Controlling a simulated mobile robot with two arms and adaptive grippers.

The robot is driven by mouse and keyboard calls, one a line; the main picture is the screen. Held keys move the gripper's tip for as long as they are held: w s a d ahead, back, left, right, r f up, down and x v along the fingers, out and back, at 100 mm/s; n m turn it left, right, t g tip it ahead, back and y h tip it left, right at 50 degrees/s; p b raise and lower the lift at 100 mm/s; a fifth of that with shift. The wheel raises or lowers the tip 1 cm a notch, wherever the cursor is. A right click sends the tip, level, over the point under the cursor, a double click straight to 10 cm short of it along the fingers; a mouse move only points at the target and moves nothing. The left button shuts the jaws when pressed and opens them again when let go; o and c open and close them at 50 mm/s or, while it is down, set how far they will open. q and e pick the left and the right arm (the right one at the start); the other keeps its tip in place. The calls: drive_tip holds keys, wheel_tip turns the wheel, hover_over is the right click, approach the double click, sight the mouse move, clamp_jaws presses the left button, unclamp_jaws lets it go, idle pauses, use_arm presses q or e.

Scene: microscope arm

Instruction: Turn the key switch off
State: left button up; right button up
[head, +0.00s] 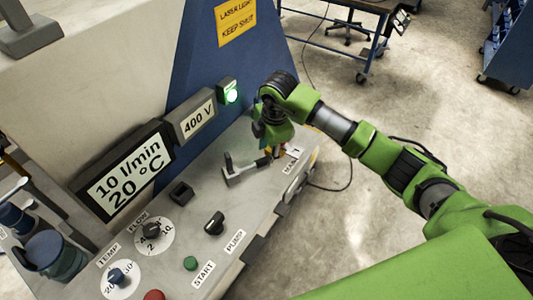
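The sloping grey control panel (178,240) runs across the lower left. My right gripper (268,150) points down over its far right end, close to the MAIN label (293,160). A small red and yellow part (262,159) shows beside the gripper tip; its shape is mostly hidden. I cannot make out a key clearly. A grey bracket with an upright lever (238,172) sits just left of the gripper. A black knob (214,223) stands near the PUMP label (235,241). Whether the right fingers are open or touch anything is too small to tell. My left gripper is not in view.
TEMP (117,277) and FLOW (152,231) dials, a green START button (190,263) and a red button (154,295) are on the panel. Displays (125,172) and a lit green lamp (230,95) stand behind it. Open floor (390,120) lies right.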

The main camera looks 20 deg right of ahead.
sight(266, 158)
drive_tip(key=shift+w+a+f+p, duration=0.1)
drive_tip(key=shift+w+f+p, duration=0.1)
drive_tip(key=shift+f, duration=0.8)
drive_tip(key=shift+w+f+p, duration=0.15)
drive_tip(key=shift+w+f, duration=0.05)
drive_tip(key=shift+f, duration=0.8)
clamp_jaws()
